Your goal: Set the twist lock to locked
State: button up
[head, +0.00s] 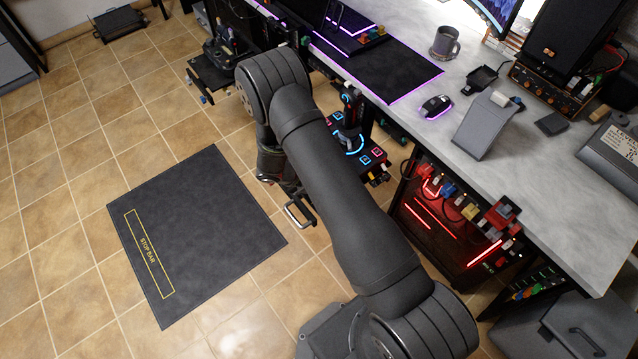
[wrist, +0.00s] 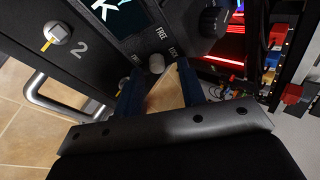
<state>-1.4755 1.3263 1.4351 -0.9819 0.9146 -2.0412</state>
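In the wrist view, a small round silver knob (wrist: 156,64) stands on a dark panel (wrist: 108,48). White lettering reading FREE and LOCK sits beside this knob, so it looks like the twist lock. Its turned position is too small to tell. My gripper (wrist: 159,70) has two blue fingers, apart, with the knob near the gap between their tips. I cannot tell whether either finger touches it. Nothing shows held between the fingers. In the head view my own arm hides the lock, and the gripper cannot be made out clearly.
A larger black knob (wrist: 213,22) is close to the right finger. A light knob with a yellow mark (wrist: 57,35) is at the left, beside a "2". A metal handle (wrist: 62,100) projects at lower left. Red-lit equipment with connectors (head: 455,215) stands under the desk (head: 535,175).

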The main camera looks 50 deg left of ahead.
jog(key=v, duration=1.7)
jog(key=shift+s, duration=0.15)
jog(key=shift+a, duration=0.1)
jog(key=x, duration=1.7)
jog(key=shift+w+f, duration=0.15)
jog(key=shift+w, duration=0.1)
jog(key=shift+a, duration=0.4)
jog(key=shift+s+d, duration=0.1)
